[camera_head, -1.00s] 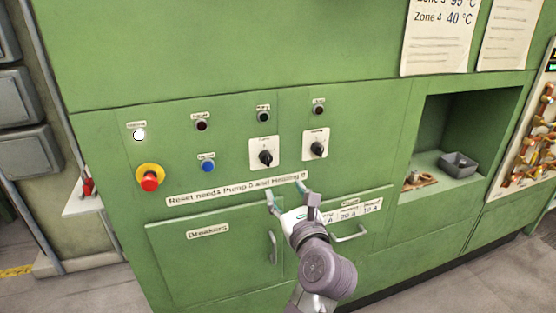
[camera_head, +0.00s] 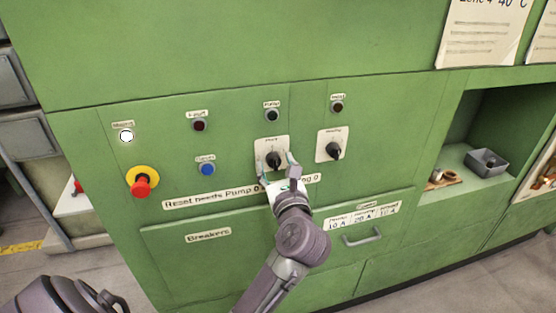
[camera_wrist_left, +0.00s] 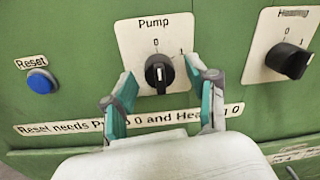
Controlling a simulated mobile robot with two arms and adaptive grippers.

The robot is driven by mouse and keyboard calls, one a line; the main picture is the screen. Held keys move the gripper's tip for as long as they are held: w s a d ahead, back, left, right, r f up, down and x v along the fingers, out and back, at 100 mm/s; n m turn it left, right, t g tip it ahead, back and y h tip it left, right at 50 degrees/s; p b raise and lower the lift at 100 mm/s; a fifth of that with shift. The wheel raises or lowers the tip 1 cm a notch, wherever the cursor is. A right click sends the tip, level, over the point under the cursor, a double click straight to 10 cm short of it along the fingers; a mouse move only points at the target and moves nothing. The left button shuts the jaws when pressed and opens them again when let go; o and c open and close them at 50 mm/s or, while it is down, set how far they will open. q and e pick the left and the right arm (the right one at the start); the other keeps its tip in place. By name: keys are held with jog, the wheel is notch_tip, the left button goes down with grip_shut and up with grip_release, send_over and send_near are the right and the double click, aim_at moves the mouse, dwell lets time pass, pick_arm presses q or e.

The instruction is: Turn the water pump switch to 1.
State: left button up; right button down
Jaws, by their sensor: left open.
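The pump switch (camera_head: 274,158) is a black rotary knob on a white plate labelled Pump, with marks 0 and 1. In the left wrist view the knob (camera_wrist_left: 159,73) stands about upright, its white line pointing towards 0. My left gripper (camera_head: 279,170) is open in front of the lower part of the plate. In the wrist view its two teal-padded fingers (camera_wrist_left: 162,82) stand on either side of the knob, with a gap on both sides. I cannot tell how far the fingertips are from the panel. My right gripper is not in view.
The heating switch (camera_head: 333,151) is just right of the pump switch. A blue reset button (camera_head: 208,169) and a red emergency button (camera_head: 141,187) are to the left. Indicator lamps sit above. A drawer handle (camera_head: 362,237) sticks out at the lower right.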

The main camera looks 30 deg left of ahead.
pick_arm(q)
jog(key=shift+s+r, duration=0.1)
jog(key=shift+s, duration=0.05)
jog(key=shift+c, duration=0.8)
jog(key=c, duration=0.5)
grip_shut()
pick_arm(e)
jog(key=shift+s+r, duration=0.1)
